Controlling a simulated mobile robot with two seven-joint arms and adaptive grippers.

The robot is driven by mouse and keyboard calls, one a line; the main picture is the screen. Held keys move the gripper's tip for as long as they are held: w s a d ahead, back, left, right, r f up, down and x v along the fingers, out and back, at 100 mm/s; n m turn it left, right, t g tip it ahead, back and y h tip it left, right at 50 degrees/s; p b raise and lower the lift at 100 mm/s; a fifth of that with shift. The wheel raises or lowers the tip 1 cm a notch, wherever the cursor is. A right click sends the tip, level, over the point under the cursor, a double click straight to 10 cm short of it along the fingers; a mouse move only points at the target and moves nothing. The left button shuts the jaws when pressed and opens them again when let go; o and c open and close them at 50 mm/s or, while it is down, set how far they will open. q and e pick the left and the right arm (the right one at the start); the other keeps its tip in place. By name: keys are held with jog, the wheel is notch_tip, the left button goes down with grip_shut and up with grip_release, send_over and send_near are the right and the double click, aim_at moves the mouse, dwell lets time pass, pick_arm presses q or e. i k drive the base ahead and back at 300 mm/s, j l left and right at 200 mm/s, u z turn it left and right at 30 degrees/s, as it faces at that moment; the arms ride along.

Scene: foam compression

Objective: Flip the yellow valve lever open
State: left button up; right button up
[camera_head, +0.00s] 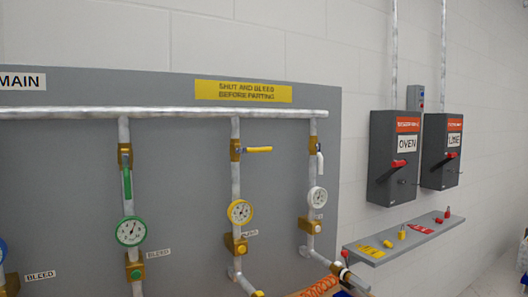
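The yellow valve lever (258,149) sticks out to the right from a brass valve (235,150) on the middle vertical pipe. It lies about level, crosswise to that pipe. A yellow-rimmed gauge (240,212) sits lower on the same pipe, with a brass fitting (235,243) below it. Neither of my grippers shows in the head view, and nothing touches the lever.
The green lever (127,182) and white lever (319,165) on neighbouring pipes hang down along them. A horizontal pipe (170,113) runs above. Two switch boxes (393,180) (440,180) and a shelf (405,242) with small locks and tags are at right.

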aim_at(262, 150)
jog(key=i+l+u, duration=0.1)
jog(key=l, duration=0.7)
jog(key=i+l+u, duration=0.1)
jog(key=l, duration=0.75)
jog(key=i+l+u, duration=0.1)
jog(key=l, duration=0.75)
jog(key=i+l+u, duration=0.1)
jog(key=l, duration=0.75)
jog(key=i, duration=0.1)
